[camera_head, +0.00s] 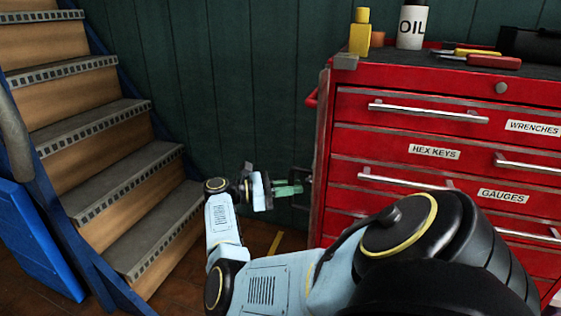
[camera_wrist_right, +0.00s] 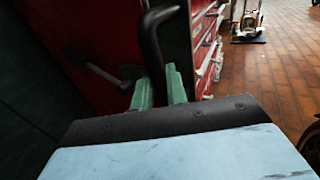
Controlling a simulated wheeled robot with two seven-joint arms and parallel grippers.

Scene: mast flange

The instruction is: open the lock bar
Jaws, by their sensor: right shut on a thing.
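The red tool chest (camera_head: 345,140) stands at the right in the head view. My right gripper (camera_head: 289,188) is low beside the chest's left edge, its green fingertips pointing right toward a small dark piece (camera_head: 305,181). In the right wrist view, the green fingers (camera_wrist_right: 159,88) are close around the lower end of a black curved handle (camera_wrist_right: 149,40), which I take to belong to the lock bar. The gripper is shut on it. The fingers hide the handle's lower end. How the handle joins the chest cannot be made out. My left gripper is in neither view.
A staircase (camera_head: 95,120) with a blue side panel (camera_head: 35,240) stands at the left. A green wall (camera_head: 230,80) closes off the back. An oil bottle (camera_head: 411,25), a yellow bottle (camera_head: 360,32) and tools lie on the chest top. My right arm covers the lower drawers.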

